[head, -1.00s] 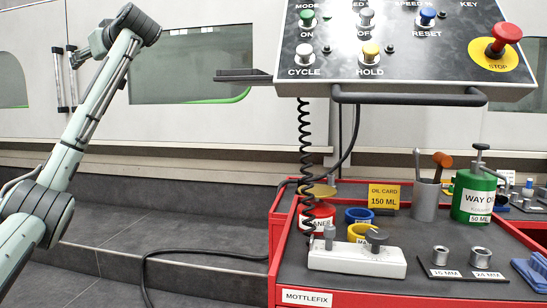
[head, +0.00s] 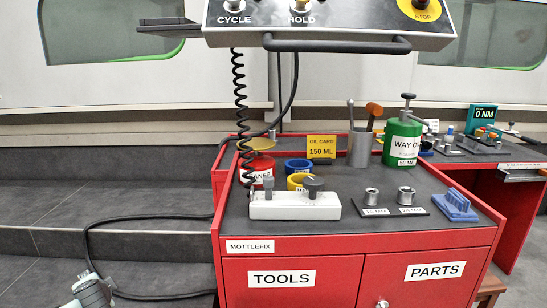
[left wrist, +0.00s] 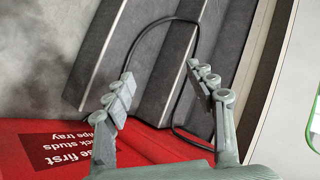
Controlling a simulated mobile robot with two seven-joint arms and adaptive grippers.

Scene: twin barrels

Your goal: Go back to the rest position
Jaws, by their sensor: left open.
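My left gripper (left wrist: 160,76) shows in the left wrist view with its two fingers spread apart and nothing between them. Beyond the fingers are grey steps and a black cable (left wrist: 174,75). A red surface with white lettering (left wrist: 62,150) lies at the lower left of that view, close behind one finger. In the head view only a grey-green piece of an arm of mine (head: 92,290) shows at the bottom left edge. The left gripper's fingers are not visible there. My right gripper is in neither current view.
A red cart (head: 290,245) stands at centre, with a white block (head: 295,207), a green oil can (head: 402,140) and a blue holder (head: 455,205) on top. A control panel (head: 330,22) overhangs it.

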